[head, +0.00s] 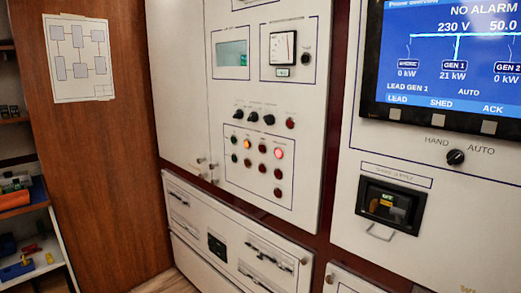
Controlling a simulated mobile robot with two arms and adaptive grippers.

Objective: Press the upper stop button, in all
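A white cabinet door in the middle of the head view carries a framed group of small round buttons and lamps (262,165). In its upper row, one lamp at the left (248,144) and one at the right (278,153) glow red-orange. Dark red buttons sit among and below them, such as a middle one (262,168) and the lowest one (277,192). A separate red button (290,123) sits above the frame, right of a row of black knobs (253,117). Labels are too small to read, so I cannot tell which is the upper stop button. Neither gripper is in view.
A large screen (450,60) reads "NO ALARM" at the upper right. Below it are a HAND/AUTO knob (456,157) and a black recessed breaker unit (390,205). Lower drawers (230,240) sit under the door. A wood panel (110,150) and shelves (30,240) stand at left.

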